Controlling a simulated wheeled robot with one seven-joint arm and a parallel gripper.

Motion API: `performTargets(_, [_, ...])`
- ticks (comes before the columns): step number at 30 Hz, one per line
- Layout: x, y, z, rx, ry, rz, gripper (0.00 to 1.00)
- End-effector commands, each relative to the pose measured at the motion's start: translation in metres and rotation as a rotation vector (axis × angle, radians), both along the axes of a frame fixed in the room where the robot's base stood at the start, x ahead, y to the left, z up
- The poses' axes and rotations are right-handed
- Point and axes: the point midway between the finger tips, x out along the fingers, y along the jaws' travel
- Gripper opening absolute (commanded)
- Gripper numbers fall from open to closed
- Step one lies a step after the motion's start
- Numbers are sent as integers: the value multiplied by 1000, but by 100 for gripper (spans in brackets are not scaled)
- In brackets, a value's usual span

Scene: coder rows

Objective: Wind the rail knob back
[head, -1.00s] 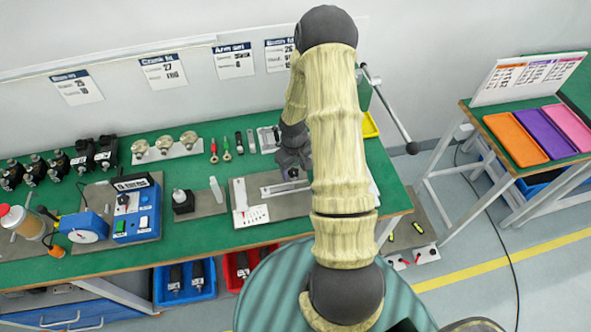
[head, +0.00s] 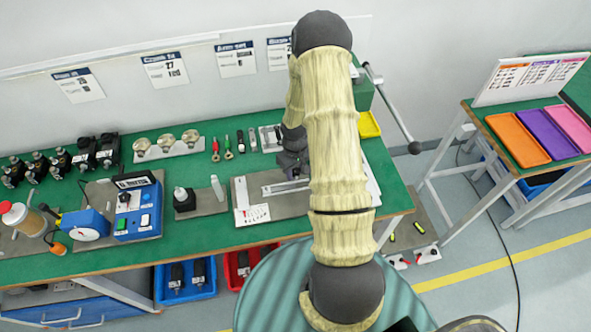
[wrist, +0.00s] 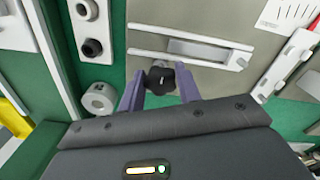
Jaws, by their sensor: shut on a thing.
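The rail knob (wrist: 160,78) is black and lobed. It sits at the near edge of a pale rail (wrist: 190,48) with a long slot, on a grey plate (wrist: 225,15) in the wrist view. My gripper (wrist: 160,86) has its two purple fingers on either side of the knob and is shut on it. In the head view the rail (head: 285,187) lies on the plate (head: 243,183) near the bench's right part. My gripper (head: 293,165) is over the rail's right end there, partly behind my arm; the knob is hidden in that view.
In the head view, a blue control box (head: 137,210) and a small bottle (head: 217,188) stand left of the plate.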

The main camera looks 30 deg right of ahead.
Motion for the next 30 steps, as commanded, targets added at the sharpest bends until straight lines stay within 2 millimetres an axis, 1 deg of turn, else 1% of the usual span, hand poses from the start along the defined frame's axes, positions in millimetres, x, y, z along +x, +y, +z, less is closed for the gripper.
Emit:
performTargets(1, [4, 1, 1, 0, -11, -11, 11])
performTargets(8, [5, 3, 1, -1, -13, -9, 11])
performTargets(9, [6, 4, 1, -1, -13, -7, 35])
performTargets(11, [6, 4, 1, -1, -12, -6, 47])
performTargets(12, [5, 4, 1, -1, -11, -6, 55])
performTargets(23, [3, 1, 3, 0, -9, -14, 55])
performTargets(26, [4, 0, 10, 0, -10, -14, 55])
performTargets(30, [3, 1, 28, -1, -11, -12, 55])
